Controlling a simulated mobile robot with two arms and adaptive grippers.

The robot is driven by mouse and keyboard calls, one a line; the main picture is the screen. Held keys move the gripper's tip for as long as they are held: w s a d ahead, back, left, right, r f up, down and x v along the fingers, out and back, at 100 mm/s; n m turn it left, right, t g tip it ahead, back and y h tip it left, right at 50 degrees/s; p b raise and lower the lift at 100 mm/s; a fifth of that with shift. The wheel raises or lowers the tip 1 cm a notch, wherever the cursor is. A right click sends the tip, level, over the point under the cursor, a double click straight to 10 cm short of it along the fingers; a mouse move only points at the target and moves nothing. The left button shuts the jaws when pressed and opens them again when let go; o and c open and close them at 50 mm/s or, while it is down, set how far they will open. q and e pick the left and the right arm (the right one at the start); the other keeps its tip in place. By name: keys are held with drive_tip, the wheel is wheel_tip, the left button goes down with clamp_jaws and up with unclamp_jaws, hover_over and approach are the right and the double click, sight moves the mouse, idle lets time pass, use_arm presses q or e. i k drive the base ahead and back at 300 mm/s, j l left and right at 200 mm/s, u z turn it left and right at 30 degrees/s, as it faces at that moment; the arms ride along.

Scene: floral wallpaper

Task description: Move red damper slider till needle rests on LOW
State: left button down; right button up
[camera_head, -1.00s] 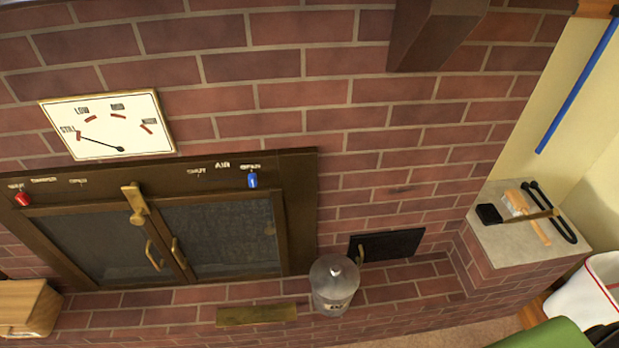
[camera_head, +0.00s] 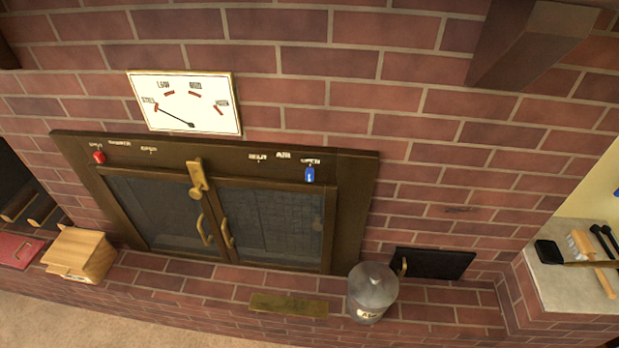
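The red damper slider (camera_head: 99,158) sits at the left end of its track on the dark metal frame (camera_head: 215,153) above the glass doors, beside a label that seems to read shut. The gauge (camera_head: 185,102) is a white dial on the brick wall above the frame. Its needle (camera_head: 174,115) points up-left to the leftmost mark, STILL; the LOW mark (camera_head: 164,86) is the one just clockwise of it. The blue air slider (camera_head: 310,174) sits at the right end of its track, under an open label. Neither of my grippers is in view.
A brass latch (camera_head: 196,177) joins the closed glass doors (camera_head: 215,220). A metal canister (camera_head: 372,292) and a wooden box (camera_head: 79,255) stand on the brick ledge. A dark hatch (camera_head: 434,263) is at right. Brushes and tools lie on the stone ledge (camera_head: 555,280).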

sight(99, 157)
drive_tip(key=j+u, duration=0.1)
drive_tip(key=u, duration=1.15)
drive_tip(key=i+j, duration=0.2)
drive_tip(key=j, duration=0.2)
drive_tip(key=i+j+z, duration=0.1)
drive_tip(key=j, duration=0.3)
drive_tip(key=i, duration=0.1)
